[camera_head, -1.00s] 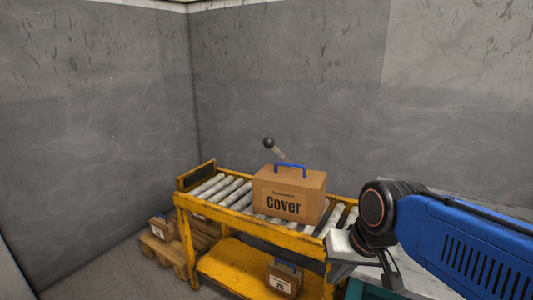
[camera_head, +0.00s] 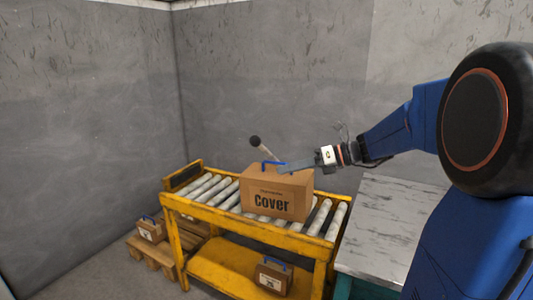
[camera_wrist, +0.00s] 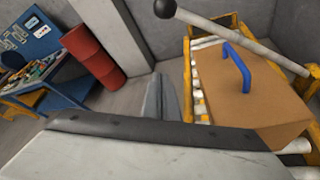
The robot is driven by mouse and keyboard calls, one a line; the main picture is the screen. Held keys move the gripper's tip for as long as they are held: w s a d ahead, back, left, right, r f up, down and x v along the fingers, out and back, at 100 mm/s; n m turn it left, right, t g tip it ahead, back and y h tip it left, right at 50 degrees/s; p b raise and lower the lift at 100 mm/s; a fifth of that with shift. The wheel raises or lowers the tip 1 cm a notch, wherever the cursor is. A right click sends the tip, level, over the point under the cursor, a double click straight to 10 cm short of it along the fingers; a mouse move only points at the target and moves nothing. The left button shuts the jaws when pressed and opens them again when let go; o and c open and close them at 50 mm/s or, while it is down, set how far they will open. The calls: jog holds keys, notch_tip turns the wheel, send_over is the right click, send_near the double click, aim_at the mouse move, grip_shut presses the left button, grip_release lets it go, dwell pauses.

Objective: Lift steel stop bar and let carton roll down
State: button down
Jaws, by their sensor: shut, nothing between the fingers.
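The brown carton (camera_head: 281,197) marked "Cover", with a blue handle (camera_head: 270,162), sits upright on the roller conveyor. It also fills the right of the wrist view (camera_wrist: 235,88). The steel stop bar (camera_head: 264,151) slants up behind the carton to a black ball knob (camera_head: 255,141); its lower end is hidden by the carton. In the wrist view the bar (camera_wrist: 240,38) runs across the top right. My gripper (camera_head: 283,168) is shut and empty, over the carton's top by the handle in the head view. Its shut fingers (camera_wrist: 161,95) point beside the carton in the wrist view.
The yellow conveyor frame (camera_head: 250,232) has free rollers (camera_head: 212,190) left of the carton. A marble-topped table (camera_head: 385,225) stands at right. Small cartons (camera_head: 272,278) lie on the lower shelf and pallet. Red drums (camera_wrist: 93,50) and a blue workbench (camera_wrist: 45,65) show in the wrist view.

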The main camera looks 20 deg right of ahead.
jog(key=w+a+r+m+t, duration=0.1)
jog(key=w+a+r+m, duration=0.1)
jog(key=w, duration=0.8)
jog(key=shift+a+m+y, duration=0.3)
jog(key=shift+a, duration=0.5)
